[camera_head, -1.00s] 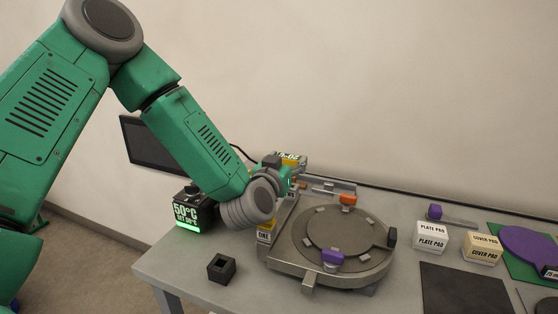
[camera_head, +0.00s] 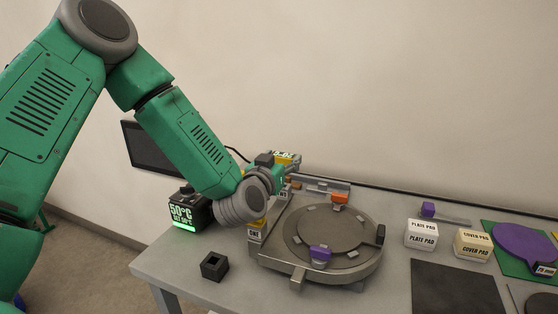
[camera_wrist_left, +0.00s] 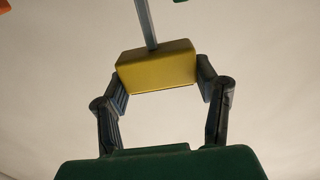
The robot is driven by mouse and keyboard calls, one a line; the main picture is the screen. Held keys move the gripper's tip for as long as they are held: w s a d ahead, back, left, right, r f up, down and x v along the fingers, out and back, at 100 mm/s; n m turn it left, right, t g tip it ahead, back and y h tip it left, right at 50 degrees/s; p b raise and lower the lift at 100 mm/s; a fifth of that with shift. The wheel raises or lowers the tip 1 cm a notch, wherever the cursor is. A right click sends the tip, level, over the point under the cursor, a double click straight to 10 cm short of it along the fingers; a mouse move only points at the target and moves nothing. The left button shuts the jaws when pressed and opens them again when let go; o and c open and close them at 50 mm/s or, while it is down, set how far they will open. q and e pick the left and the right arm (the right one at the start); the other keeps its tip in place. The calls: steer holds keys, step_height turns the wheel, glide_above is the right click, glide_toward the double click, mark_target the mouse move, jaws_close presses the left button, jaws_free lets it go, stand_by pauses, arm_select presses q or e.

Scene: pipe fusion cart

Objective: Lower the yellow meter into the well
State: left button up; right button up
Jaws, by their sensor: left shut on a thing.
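The yellow meter (camera_wrist_left: 157,70) is held between the two fingers of my left gripper (camera_wrist_left: 162,84) in the left wrist view, with a thin grey rod running from its far side. In the head view, the meter (camera_head: 294,163) shows small and partly hidden behind my left gripper (camera_head: 281,180), above the back of the round machine. A small black block with a square opening, apparently the well (camera_head: 214,272), stands on the table at front left, apart from the meter. My right gripper is not in view.
The round grey machine (camera_head: 290,265) with purple and orange tabs fills the table's middle. A black 50°C display box (camera_head: 186,212) stands behind the block. Plate pad (camera_head: 421,238) and cover pad (camera_head: 472,246) boxes are at right, beside a dark mat (camera_head: 455,288).

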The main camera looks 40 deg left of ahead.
arm_select(q)
steer(key=shift+s, duration=0.1)
steer(key=a, duration=0.3)
steer(key=shift+a+f, duration=0.2)
steer(key=shift+f, duration=0.2)
steer(key=shift+d, duration=0.2)
steer(key=d, duration=0.4)
steer(key=shift+r, duration=0.4)
steer(key=shift+a+f, duration=0.15)
steer(key=shift+a, duration=0.3)
steer(key=shift+a+f, duration=0.2)
steer(key=shift+a, duration=0.15)
steer(key=shift+d, duration=0.5)
steer(key=shift+d+r, duration=0.25)
steer(key=shift+d, duration=0.75)
steer(key=shift+a+f, duration=0.15)
steer(key=shift+a, duration=1)
steer(key=shift+d+r, duration=0.2)
steer(key=shift+d, duration=0.15)
steer(key=shift+a+f, duration=0.35)
steer(key=shift+a, duration=0.4)
steer(key=shift+d+f+b, duration=0.35)
steer(key=shift+d+b, duration=0.05)
steer(key=shift+d, duration=0.15)
steer(key=shift+f, duration=0.15)
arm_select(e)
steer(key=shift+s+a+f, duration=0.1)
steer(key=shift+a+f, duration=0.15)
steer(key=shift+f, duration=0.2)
